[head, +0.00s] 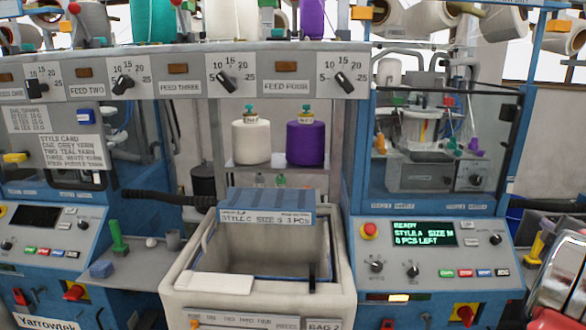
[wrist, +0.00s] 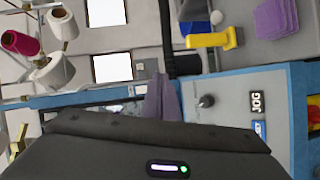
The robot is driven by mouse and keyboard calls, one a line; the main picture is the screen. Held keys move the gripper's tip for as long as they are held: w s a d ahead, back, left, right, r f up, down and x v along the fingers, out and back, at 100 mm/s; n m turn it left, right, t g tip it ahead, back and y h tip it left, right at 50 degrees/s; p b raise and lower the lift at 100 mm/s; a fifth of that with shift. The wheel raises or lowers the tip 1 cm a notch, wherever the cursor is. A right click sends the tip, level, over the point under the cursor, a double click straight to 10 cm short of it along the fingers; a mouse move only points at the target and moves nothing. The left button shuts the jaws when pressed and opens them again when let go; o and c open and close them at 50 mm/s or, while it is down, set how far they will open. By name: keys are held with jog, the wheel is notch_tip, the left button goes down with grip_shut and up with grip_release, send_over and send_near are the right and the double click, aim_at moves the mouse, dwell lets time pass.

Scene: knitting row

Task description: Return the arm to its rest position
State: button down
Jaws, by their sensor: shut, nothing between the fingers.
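My gripper (wrist: 162,82) shows in the wrist view, above the middle of the dark wrist housing with its small green light. Its narrow purple-grey fingers are together, with nothing seen between them. Behind them is a pale panel edged in blue, with a dark knob (wrist: 206,101) and a JOG label (wrist: 257,102) to the right. I cannot make out my gripper in the head view, so how the arm is posed there cannot be told.
A lit machine panel (head: 423,234) is at right. The wrist view shows a yellow-handled tool (wrist: 212,40) and yarn cones (wrist: 62,24).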

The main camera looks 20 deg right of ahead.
jog(key=s+a+f+m+g+y, duration=0.1)
jog(key=s+a+f+m+g, duration=0.45)
jog(key=f+m, duration=0.2)
jog(key=w+a+f+m+g+y, duration=0.15)
jog(key=w+a+y, duration=0.25)
jog(key=a, duration=1.7)
jog(key=w+a+m+y, duration=0.2)
jog(key=w+a+y, duration=0.1)
jog(key=a, duration=1.8)
jog(key=s+a+r+n+y, duration=0.1)
jog(key=a+n, duration=0.1)
jog(key=a, duration=0.8)
jog(key=s+a+r+n+t+y, duration=0.1)
jog(key=s+a+n+y, duration=0.1)
jog(key=a, duration=0.8)
jog(key=s+a+r+n+t+y, duration=0.1)
jog(key=a+r, duration=0.1)
jog(key=a, duration=0.9)
jog(key=shift+s+n+y, duration=0.15)
jog(key=shift+n+y, duration=0.15)
jog(key=shift+n, duration=0.1)
